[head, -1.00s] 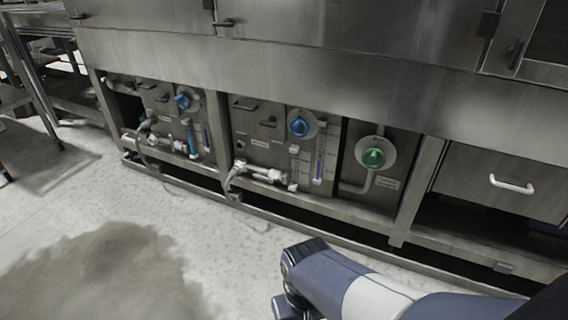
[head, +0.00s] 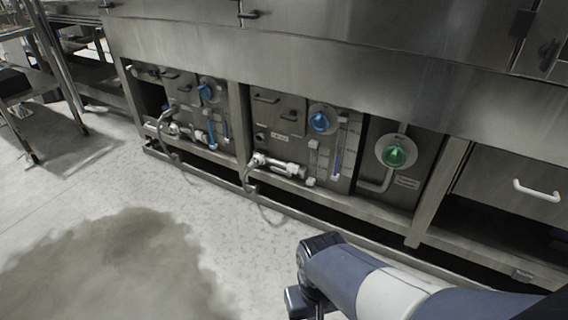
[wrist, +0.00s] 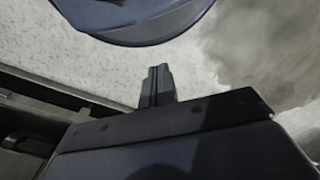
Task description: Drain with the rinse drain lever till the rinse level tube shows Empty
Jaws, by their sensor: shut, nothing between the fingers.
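Two similar bays are set low in the steel machine in the head view. The left bay has a blue knob (head: 206,91), a blue level tube (head: 226,124) and a pipe valve (head: 181,130). The labels are too small to read, so I cannot tell which bay is rinse. My gripper (wrist: 157,86) is shut and empty over the floor in the wrist view, apart from the bays.
A green knob (head: 395,153) sits right of the middle bay. A drawer with a white handle (head: 537,191) is farther right. A low rail (head: 300,214) runs along the machine's foot. A dark wet-looking patch (head: 110,270) lies on the open floor. A table (head: 40,85) stands at left.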

